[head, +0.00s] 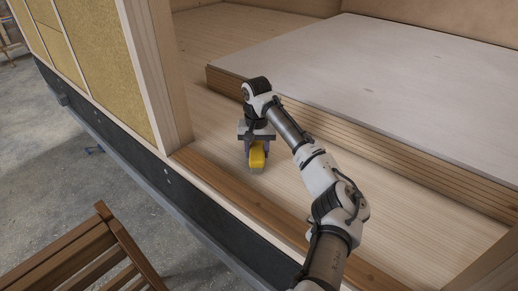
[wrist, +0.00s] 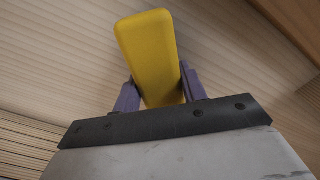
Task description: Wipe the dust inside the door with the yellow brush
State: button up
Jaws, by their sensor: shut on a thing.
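The yellow brush (head: 257,155) is in my gripper (head: 256,146), just inside the doorway and low over the light wooden floor. In the wrist view the brush's yellow body (wrist: 150,55) sits between the two purple fingers (wrist: 157,92), which are shut on it. The bristle side is mostly hidden; a small pale part shows beneath the yellow in the head view. I cannot tell whether the brush touches the floor. No dust is clearly visible on the floor inside the door (head: 320,190).
A wooden door post (head: 165,75) stands left of my gripper. A brown threshold board (head: 225,190) runs along the doorway edge. A raised pale platform (head: 390,80) with a ribbed front lies behind. A slatted wooden chair or bench (head: 75,255) stands outside at lower left.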

jog(key=shift+w+a, duration=0.25)
jog(key=shift+a, duration=0.1)
notch_tip(320, 180, up, 4)
jog(key=shift+f+p, duration=0.15)
jog(key=shift+p, duration=1.1)
jog(key=shift+s+d+r, duration=0.1)
jog(key=shift+d+r, duration=0.05)
jog(key=shift+r, duration=2.05)
